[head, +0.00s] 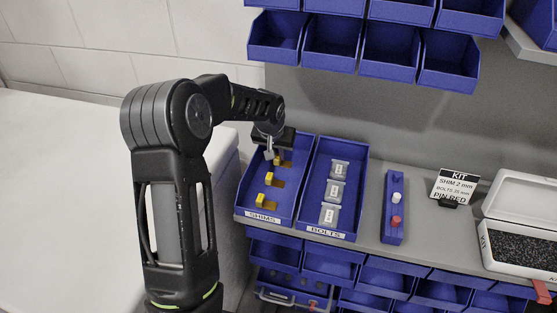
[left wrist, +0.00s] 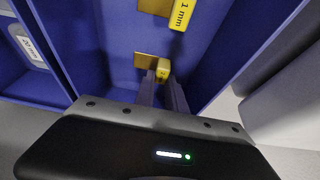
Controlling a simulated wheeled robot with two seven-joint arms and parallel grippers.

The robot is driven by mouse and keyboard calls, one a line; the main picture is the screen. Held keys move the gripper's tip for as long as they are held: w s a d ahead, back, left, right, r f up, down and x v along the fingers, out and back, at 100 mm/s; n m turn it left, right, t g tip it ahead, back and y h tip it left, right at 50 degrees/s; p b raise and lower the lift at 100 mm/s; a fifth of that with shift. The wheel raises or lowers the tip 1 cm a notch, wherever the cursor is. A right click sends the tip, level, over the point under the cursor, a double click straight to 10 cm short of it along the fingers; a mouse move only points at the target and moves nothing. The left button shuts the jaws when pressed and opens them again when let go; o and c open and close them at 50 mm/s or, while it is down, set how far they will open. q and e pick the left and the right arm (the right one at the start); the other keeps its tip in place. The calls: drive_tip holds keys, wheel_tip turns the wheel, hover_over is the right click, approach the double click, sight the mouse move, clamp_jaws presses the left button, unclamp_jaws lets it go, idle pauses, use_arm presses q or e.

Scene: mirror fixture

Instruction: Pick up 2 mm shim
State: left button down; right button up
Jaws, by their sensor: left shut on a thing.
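The blue bin labelled SHIMS (head: 247,212) holds brass shims with yellow tabs in a row. A near shim (head: 260,201) and a middle shim (head: 269,179) show clearly in the head view. My left gripper (head: 270,155) reaches down into the far end of the bin, at the far shim (head: 287,164). In the left wrist view its fingers (left wrist: 166,84) are shut on that shim's yellow tab (left wrist: 163,66); its marking is not readable. The neighbouring tab (left wrist: 182,14) reads 1 mm. My right gripper is not in view.
A blue BOLTS bin (head: 310,229) with several grey packs stands beside the SHIMS bin. Right of it are a blue pin block (head: 393,222), a KIT card (head: 455,186) reading SHIM 2 mm, and an open white case (head: 518,192). Blue bins (head: 390,65) hang above.

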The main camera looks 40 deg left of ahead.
sight(278, 156)
use_arm(q)
drive_tip(key=shift+r, duration=0.1)
drive_tip(key=shift+s+r, duration=0.1)
drive_tip(key=shift+r, duration=0.05)
wheel_tip(278, 156, up, 7)
drive_tip(key=shift+f+b, duration=0.15)
drive_tip(key=shift+b, duration=0.45)
drive_tip(key=s+d+b, duration=0.2)
drive_tip(key=s+d, duration=0.1)
drive_tip(key=s, duration=0.6)
drive_tip(key=s+d+b, duration=0.1)
drive_tip(key=s+d, duration=0.2)
drive_tip(key=s, duration=0.6)
drive_tip(key=shift+s+d+b, duration=0.3)
drive_tip(key=shift+s+b, duration=0.05)
drive_tip(key=shift+f, duration=0.1)
